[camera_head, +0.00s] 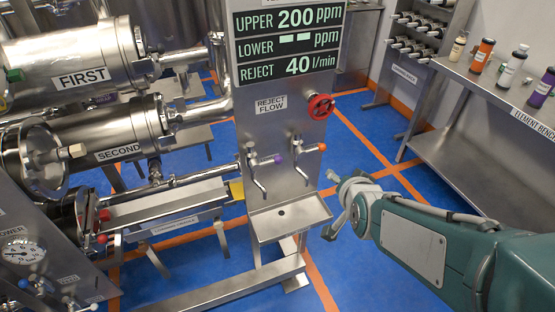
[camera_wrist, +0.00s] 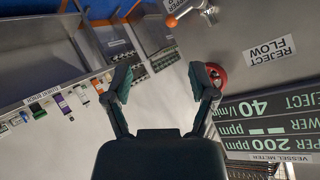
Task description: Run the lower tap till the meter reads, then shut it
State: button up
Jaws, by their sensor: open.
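The meter (camera_head: 288,45) in the head view reads UPPER 200 ppm, dashes for LOWER, and REJECT 40 l/min. Below it on the steel panel are two taps, one with a purple knob (camera_head: 278,159) and one with an orange knob (camera_head: 321,147). I cannot tell from labels which is the lower tap. A small steel tray (camera_head: 290,222) sits under the spouts. My gripper (camera_head: 335,206) is to the right of the tray, apart from both taps. In the wrist view my gripper (camera_wrist: 158,78) is open and empty; the orange knob (camera_wrist: 171,21) shows beyond it, upside down.
A red handwheel (camera_head: 320,106) projects from the panel above the taps. Steel vessels marked FIRST (camera_head: 80,78) and SECOND (camera_head: 100,140) fill the left. A bench (camera_head: 480,105) with bottles stands right. Blue floor (camera_head: 365,150) is open between panel and bench.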

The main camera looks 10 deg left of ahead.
jog(key=w+a+f+m+t+y, duration=0.25)
jog(key=w+a+f, duration=0.2)
jog(key=a, duration=0.35)
jog(key=m+t+y, duration=0.1)
jog(key=t+y, duration=0.1)
jog(key=t, duration=0.1)
send_near(278, 160)
jog(key=f, duration=0.1)
jog(key=shift+h, duration=0.25)
jog(key=x, duration=1.1)
jog(key=shift+a, duration=0.15)
grip_shut()
